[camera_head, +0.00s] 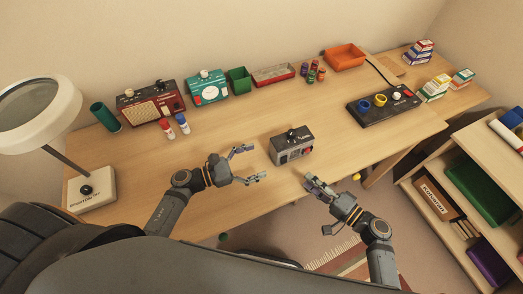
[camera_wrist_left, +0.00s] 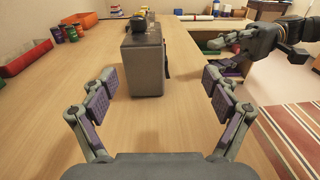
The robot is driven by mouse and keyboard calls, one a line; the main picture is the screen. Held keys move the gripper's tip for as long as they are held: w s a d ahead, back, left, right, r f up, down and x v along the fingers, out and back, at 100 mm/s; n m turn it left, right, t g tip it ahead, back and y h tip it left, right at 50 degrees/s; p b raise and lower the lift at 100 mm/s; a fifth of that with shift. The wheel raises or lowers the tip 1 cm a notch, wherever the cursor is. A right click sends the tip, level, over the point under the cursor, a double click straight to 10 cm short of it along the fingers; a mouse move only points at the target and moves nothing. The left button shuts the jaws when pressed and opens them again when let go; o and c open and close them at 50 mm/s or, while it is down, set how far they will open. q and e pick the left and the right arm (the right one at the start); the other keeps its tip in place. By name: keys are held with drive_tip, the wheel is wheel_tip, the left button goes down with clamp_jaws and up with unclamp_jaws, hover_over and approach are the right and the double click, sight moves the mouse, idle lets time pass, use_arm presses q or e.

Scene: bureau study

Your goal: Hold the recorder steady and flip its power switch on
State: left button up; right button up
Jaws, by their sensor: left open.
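The recorder, a small grey and black box (camera_head: 288,153), stands upright near the table's front edge, with a dark knob or switch on top and a small red part at its right end. Its dark side faces the left wrist view (camera_wrist_left: 144,65). My left gripper (camera_head: 256,163) is open and empty, to the left of the recorder and apart from it. In the left wrist view its fingers (camera_wrist_left: 160,90) spread wide, with the recorder ahead between them. My right gripper (camera_head: 318,187) is at the front right of the recorder, not touching it; its finger opening is unclear.
A red radio (camera_head: 150,107), teal device (camera_head: 208,90), green bin (camera_head: 239,80), red tray (camera_head: 272,76) and orange bin (camera_head: 344,58) line the back. A black panel (camera_head: 383,107) lies right. A magnifier lamp (camera_head: 92,190) stands left. The tabletop around the recorder is clear.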

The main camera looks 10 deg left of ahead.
sight(291, 141)
use_arm(q)
drive_tip(key=shift+t, duration=0.4)
drive_tip(key=w, duration=0.1)
drive_tip(key=w+d, duration=0.1)
drive_tip(key=w, duration=0.2)
drive_tip(key=shift+d+f, duration=0.1)
drive_tip(key=shift+d, duration=0.15)
drive_tip(key=x, duration=1)
drive_tip(key=shift+w+d, duration=0.1)
drive_tip(key=shift+d, duration=0.05)
drive_tip(key=shift+c, duration=0.2)
